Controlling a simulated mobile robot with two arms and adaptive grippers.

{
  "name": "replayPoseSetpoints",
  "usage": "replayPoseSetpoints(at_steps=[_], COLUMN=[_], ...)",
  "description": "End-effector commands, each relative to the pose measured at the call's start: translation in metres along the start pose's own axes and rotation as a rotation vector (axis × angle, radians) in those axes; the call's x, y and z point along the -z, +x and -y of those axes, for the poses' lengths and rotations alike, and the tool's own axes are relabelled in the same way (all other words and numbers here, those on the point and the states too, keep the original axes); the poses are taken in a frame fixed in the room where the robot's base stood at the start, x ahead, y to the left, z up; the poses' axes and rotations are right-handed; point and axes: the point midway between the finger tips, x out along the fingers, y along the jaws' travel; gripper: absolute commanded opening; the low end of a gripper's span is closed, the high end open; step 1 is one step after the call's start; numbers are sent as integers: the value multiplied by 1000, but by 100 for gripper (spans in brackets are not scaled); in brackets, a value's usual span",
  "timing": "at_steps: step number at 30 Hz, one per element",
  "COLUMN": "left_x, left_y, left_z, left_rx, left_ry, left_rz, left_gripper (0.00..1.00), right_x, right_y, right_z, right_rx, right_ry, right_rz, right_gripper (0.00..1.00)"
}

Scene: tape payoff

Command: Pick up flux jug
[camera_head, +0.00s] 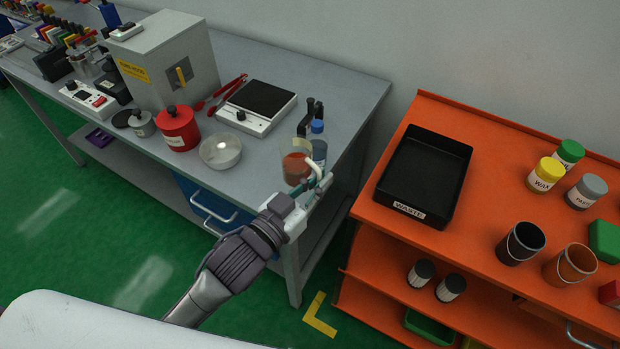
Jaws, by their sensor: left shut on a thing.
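The flux jug (295,168) looks like a clear container with reddish-brown liquid and a pale handle. It is at the right front end of the grey bench. My left gripper (318,184) is at the jug's right side, shut on its handle. The gripper hides part of the handle, and I cannot tell whether the jug's base touches the bench. My right gripper is not in view.
A blue-capped bottle (318,150) stands close behind the jug. A glass bowl (220,151), a red can (177,128) and a hotplate (257,106) are on the grey bench (345,95). An orange cart (480,240) with a black waste tray (463,191) is to the right.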

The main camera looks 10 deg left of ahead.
Motion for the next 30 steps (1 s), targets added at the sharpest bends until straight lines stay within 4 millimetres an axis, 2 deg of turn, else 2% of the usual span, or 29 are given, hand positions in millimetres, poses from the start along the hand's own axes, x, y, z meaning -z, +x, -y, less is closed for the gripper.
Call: replayPoseSetpoints(at_steps=[9,30], left_x=[7,8], left_y=[0,0], left_z=[-10,-11], left_rx=[0,0], left_ry=[0,0], left_rz=[-2,-2], left_gripper=[0,0], right_x=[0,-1], right_y=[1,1], right_z=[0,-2], right_rx=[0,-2], right_ry=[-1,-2], right_rz=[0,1], right_gripper=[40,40])
